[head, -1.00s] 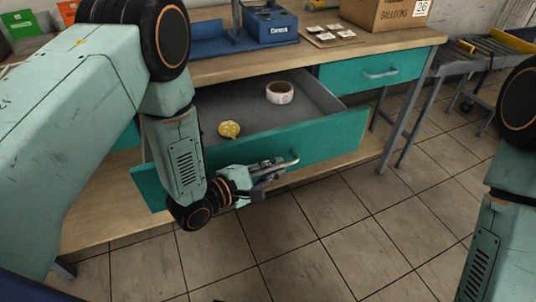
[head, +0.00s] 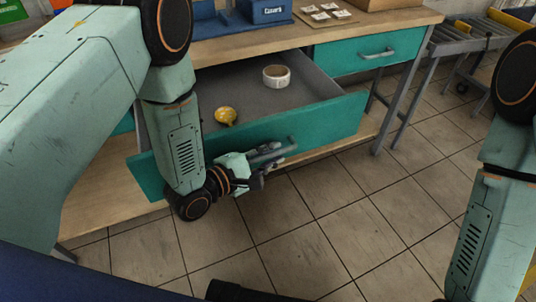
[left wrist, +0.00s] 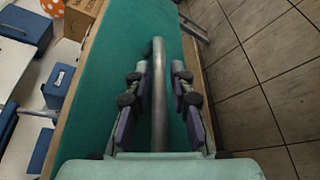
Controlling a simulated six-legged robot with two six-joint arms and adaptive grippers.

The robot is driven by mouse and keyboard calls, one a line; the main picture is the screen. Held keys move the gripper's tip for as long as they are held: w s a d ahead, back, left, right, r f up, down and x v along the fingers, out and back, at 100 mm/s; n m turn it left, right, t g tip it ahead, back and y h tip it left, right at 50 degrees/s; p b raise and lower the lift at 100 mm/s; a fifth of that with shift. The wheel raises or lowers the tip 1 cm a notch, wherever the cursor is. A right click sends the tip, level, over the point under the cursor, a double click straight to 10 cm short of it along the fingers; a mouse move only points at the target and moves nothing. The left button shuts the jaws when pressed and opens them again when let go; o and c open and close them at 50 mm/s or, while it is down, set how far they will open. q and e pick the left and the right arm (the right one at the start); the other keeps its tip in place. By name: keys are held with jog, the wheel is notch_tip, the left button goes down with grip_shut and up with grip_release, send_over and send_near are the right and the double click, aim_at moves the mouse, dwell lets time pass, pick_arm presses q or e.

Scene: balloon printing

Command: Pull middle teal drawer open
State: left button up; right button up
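The teal drawer (head: 325,122) stands pulled well out from under the workbench. Its grey inside holds a white ring-shaped roll (head: 276,77) and a small yellow object (head: 226,116). My left gripper (head: 278,159) is at the drawer's front face, at the bar handle. In the left wrist view the grey handle (left wrist: 159,100) runs between the two fingers of the left gripper (left wrist: 159,75), with a narrow gap showing on each side. That gripper is open around the handle. My right arm shows at the right edge; its gripper is out of view.
The wooden workbench (head: 290,40) carries a blue device (head: 265,12) and a tray of small white packets (head: 324,15). Another teal drawer (head: 370,52) at right is closed. A conveyor (head: 485,45) stands farther right. The tiled floor (head: 330,220) before the drawer is clear.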

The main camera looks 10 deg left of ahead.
pick_arm(q)
jog(key=v, duration=1.2)
dwell(0.3)
jog(key=s+a+f+m+g+y, duration=0.3)
jog(key=s+f+m+g+y, duration=0.25)
jog(key=f+m, duration=0.5)
jog(key=s+a+f+m+g+y, duration=0.2)
jog(key=s+m+g, duration=0.1)
jog(key=s, duration=0.5)
jog(key=s+a+f+m+g+y, duration=0.2)
jog(key=s+f+m+g, duration=0.1)
jog(key=s, duration=0.6)
jog(key=shift+s+a+f+g, duration=0.2)
jog(key=shift+f+g, duration=0.1)
jog(key=shift+g, duration=0.15)
